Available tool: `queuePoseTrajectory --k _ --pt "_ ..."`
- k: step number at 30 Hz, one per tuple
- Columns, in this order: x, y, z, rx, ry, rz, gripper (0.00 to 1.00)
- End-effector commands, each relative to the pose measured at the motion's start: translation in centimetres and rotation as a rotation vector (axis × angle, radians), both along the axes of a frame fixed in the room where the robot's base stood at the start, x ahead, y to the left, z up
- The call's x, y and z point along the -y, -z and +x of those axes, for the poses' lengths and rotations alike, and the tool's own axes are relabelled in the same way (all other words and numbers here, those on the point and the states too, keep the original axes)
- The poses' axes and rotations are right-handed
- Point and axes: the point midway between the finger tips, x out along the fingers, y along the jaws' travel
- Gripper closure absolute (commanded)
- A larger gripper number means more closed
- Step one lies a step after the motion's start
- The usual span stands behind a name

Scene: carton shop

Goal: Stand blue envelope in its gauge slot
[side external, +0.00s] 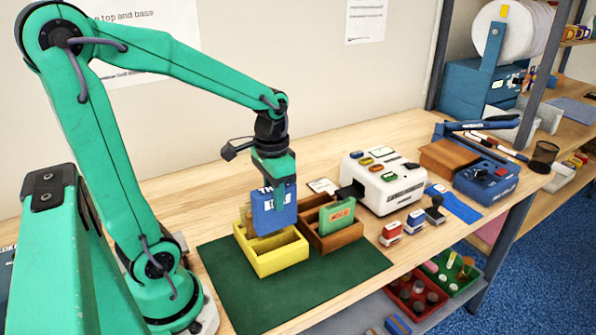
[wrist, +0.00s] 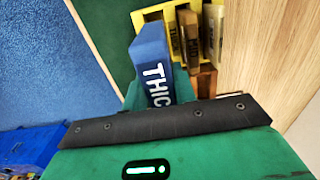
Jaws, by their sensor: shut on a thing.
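The blue envelope (side external: 262,215), a thick upright block with white lettering, is held in my gripper (side external: 279,197), which is shut on it. In the wrist view the blue envelope (wrist: 150,62) shows its lettered face starting "THIC". The yellow slotted box (side external: 272,263) is below it on the green mat. The envelope's lower edge overlaps the box's rear in the side view; I cannot tell whether it is above or inside a slot. The yellow box (wrist: 150,14) also shows in the wrist view, with tan and brown envelopes (wrist: 189,38) standing in it.
A brown wooden box (side external: 335,240) with a green envelope (side external: 337,217) stands right beside the yellow box. A white machine (side external: 383,185) and several stamps (side external: 391,233) are farther right. The front of the green mat (side external: 300,297) is clear.

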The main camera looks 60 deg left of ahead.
Motion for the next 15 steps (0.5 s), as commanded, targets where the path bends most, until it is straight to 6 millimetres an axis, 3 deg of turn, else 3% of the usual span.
queuePoseTrajectory --k 6,15 --pt "0.0 1.8 0.0 -0.003 0.0 -0.001 0.93" --pt "0.0 2.1 0.0 -0.001 0.0 0.0 0.93"
